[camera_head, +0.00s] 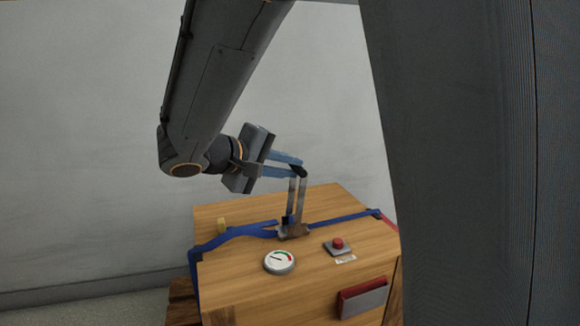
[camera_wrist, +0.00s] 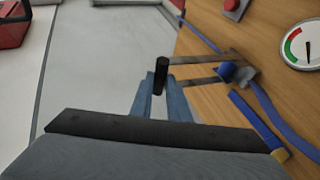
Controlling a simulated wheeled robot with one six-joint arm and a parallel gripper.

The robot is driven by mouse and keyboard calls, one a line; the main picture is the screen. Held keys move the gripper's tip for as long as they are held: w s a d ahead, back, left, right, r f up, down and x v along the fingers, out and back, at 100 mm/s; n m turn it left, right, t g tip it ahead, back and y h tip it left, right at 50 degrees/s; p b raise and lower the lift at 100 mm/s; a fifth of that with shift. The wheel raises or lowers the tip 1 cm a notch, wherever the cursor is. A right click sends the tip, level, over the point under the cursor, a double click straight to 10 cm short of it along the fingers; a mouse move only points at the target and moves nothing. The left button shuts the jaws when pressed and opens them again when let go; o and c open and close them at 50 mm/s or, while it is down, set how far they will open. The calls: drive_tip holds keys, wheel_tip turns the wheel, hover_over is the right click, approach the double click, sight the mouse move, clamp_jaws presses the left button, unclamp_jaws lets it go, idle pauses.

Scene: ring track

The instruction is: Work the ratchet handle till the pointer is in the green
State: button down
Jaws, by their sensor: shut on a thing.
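The ratchet handle has two grey side bars (camera_head: 303,196) standing up from the ratchet body (camera_head: 292,231) on top of a wooden crate. Its black crossbar grip (camera_wrist: 161,76) is between the blue fingers of my gripper (camera_head: 297,168), which are shut on it. In the wrist view the gripper (camera_wrist: 159,84) reaches the grip, and the side bars run right to the ratchet. A round white gauge (camera_head: 280,262) lies on the crate's near side. In the wrist view the gauge (camera_wrist: 306,46) shows its dark pointer in the white part, outside the green and red arcs.
A blue strap (camera_head: 234,235) crosses the crate (camera_head: 238,280) through the ratchet. A red button (camera_head: 338,243) sits right of the gauge. A red-and-grey holder (camera_head: 363,298) is on the crate's front. A small yellow block (camera_head: 222,225) is at the left. My column fills the right side.

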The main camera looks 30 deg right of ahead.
drive_tip(key=shift+a+f, duration=0.1)
drive_tip(key=shift+f, duration=0.25)
drive_tip(key=c, duration=1.7)
unclamp_jaws()
drive_tip(key=shift+f, duration=0.1)
drive_tip(key=shift+c, duration=0.2)
drive_tip(key=shift+o, duration=0.3)
drive_tip(key=shift+r, duration=0.25)
drive_tip(key=p+v, duration=0.3)
drive_tip(key=v, duration=0.4)
drive_tip(key=shift+s+a, duration=0.2)
drive_tip(key=shift+a, duration=0.1)
